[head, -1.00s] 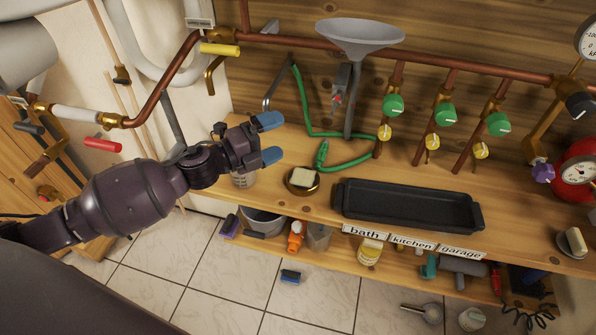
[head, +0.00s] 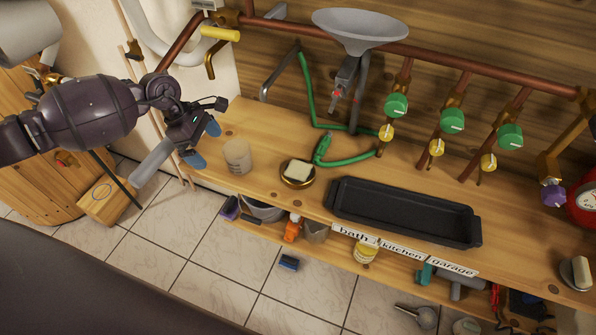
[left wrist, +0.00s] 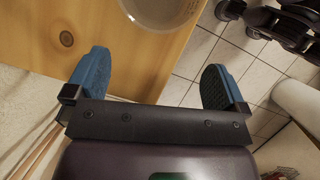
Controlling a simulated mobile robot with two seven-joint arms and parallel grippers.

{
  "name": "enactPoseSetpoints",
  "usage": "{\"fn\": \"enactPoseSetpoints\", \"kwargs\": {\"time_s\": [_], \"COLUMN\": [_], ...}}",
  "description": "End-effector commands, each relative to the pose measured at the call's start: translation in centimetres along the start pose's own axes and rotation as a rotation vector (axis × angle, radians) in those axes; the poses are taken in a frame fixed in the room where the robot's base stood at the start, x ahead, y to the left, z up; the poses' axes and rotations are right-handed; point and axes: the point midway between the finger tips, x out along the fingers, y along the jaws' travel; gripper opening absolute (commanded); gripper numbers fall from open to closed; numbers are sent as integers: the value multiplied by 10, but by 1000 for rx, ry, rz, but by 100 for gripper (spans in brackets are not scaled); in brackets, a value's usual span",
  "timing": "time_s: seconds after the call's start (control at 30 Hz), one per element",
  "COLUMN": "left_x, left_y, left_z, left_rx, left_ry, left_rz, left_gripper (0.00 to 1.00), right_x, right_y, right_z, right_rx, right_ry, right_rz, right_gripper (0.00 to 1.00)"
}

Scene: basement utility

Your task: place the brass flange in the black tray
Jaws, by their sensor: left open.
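The brass flange (head: 286,180) is a round brass piece on the wooden bench, with a pale block (head: 299,170) lying on top of it. The black tray (head: 350,213) is a long, shallow, empty tray on the bench, to the right of the flange. My left gripper (head: 204,144) is open and empty, to the left of the flange, by the bench's left end. In the left wrist view its two blue fingers (left wrist: 155,64) are spread wide with nothing between them. My right gripper is not in view.
A beige tin (head: 238,157) stands between my left gripper and the flange. A green hose (head: 345,162) lies behind the flange. A grey funnel (head: 358,28) and green-knobbed valves (head: 452,121) stand at the back. Labels run along the front edge; a cluttered shelf lies below.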

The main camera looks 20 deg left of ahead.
Motion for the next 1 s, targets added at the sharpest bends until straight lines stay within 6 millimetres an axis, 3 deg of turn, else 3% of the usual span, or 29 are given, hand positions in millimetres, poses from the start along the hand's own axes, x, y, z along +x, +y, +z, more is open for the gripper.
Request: {"fn": "enactPoseSetpoints", "kwargs": {"time_s": [1.0], "left_x": [64], "left_y": [0], "left_z": [159], "left_rx": [6], "left_ry": [-9], "left_rz": [2], "left_gripper": [100], "right_x": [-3], "right_y": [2], "right_z": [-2], "right_rx": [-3], "right_ry": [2], "right_rz": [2], "right_gripper": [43]}}
